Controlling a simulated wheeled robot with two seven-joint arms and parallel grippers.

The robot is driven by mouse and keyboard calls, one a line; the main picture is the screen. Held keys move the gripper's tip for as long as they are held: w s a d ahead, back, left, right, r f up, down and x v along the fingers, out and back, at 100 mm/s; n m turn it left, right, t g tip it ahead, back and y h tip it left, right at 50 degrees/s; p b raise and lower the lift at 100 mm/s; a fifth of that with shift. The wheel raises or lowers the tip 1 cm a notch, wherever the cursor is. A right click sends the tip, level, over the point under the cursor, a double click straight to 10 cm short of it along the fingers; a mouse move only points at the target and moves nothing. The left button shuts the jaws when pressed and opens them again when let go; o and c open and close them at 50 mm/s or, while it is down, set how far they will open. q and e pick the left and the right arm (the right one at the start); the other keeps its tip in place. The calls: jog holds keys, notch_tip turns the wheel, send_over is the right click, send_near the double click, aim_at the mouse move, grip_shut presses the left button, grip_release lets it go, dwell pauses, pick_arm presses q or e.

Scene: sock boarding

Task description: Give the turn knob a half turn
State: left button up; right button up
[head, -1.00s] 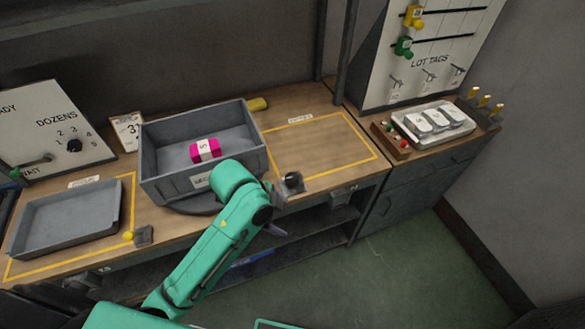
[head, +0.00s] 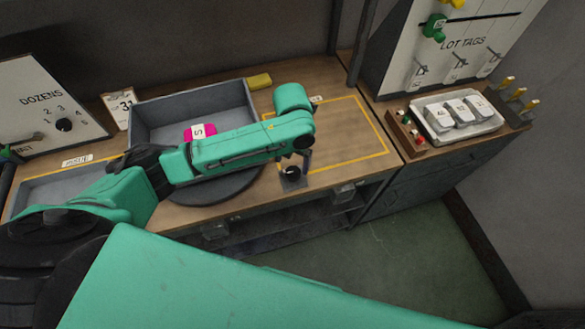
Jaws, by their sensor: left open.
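A small dark knob (head: 292,172) sits on a grey mount at the front edge of the wooden bench; I take it as the turn knob. My left arm reaches across from the left, and my left gripper (head: 303,158) points down right at the knob, open. The wrist partly hides the fingers, and I cannot tell whether they touch the knob. Left of it, a grey bin (head: 190,105) with a pink, white-banded bundle (head: 200,132) stands on a dark round turntable (head: 225,188), partly hidden by my arm. My right gripper is out of view.
A yellow-outlined area (head: 350,135) right of the knob is clear. A tray of white tags (head: 462,122) and a small box with coloured buttons (head: 407,128) stand at right. A DOZENS dial panel (head: 45,105) stands at left.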

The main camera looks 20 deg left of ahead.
aim_at(293, 171)
pick_arm(q)
jog(key=f, duration=0.1)
jog(key=w+f, duration=0.1)
jog(key=f, duration=0.3)
jog(key=shift+w, duration=0.25)
jog(key=shift+w+f, duration=0.2)
jog(key=shift+f, duration=0.85)
jog(key=shift+s, duration=0.15)
jog(key=shift+s+r, duration=0.1)
jog(key=shift+s, duration=0.05)
jog(key=c, duration=1.4)
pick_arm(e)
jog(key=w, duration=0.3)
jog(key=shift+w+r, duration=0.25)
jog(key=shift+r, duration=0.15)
pick_arm(q)
jog(key=shift+p, duration=0.3)
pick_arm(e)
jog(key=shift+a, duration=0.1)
